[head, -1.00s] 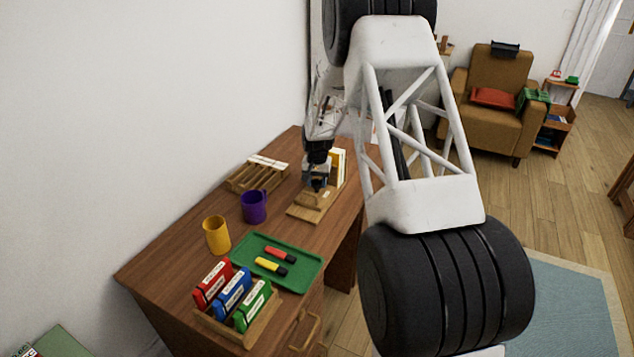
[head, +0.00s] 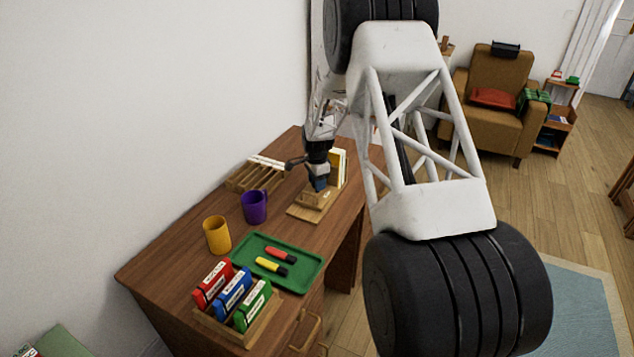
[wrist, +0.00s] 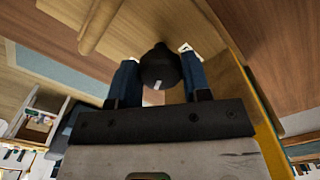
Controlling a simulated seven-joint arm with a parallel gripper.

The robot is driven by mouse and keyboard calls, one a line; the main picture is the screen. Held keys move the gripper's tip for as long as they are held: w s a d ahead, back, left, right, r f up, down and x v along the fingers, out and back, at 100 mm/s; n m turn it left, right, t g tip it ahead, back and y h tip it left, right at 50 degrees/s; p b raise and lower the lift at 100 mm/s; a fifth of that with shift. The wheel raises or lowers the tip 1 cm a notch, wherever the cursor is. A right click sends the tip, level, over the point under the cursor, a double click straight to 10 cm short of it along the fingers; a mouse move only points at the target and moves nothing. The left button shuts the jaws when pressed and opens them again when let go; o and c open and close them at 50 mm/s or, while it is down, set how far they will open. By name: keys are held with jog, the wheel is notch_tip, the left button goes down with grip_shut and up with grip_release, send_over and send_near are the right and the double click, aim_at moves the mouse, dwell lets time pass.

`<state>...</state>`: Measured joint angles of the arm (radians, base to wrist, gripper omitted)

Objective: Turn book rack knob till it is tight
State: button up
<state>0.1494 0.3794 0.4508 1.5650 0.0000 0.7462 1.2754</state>
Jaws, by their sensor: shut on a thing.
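The book rack (head: 311,207) is a light wooden stand on the brown desk, with yellow and white books (head: 338,168) upright at its back. My gripper (head: 319,184) is at the rack, pointing down in front of the books. In the wrist view my gripper (wrist: 158,82) has its two blue fingers on either side of a dark round knob (wrist: 158,66) with a small white mark. The fingers are shut on the knob. In the head view the knob is hidden by the gripper.
A wooden slotted holder (head: 257,173), a purple mug (head: 254,206) and a yellow mug (head: 217,235) stand left of the rack. A green tray (head: 300,280) with two markers and a crate (head: 246,336) of coloured binders sit nearer. Books stand close beside my gripper.

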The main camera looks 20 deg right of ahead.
jog(key=shift+m, duration=1.1)
jog(key=o, duration=0.9)
jog(key=shift+o, duration=0.2)
jog(key=shift+r, duration=0.1)
jog(key=shift+r, duration=3.8)
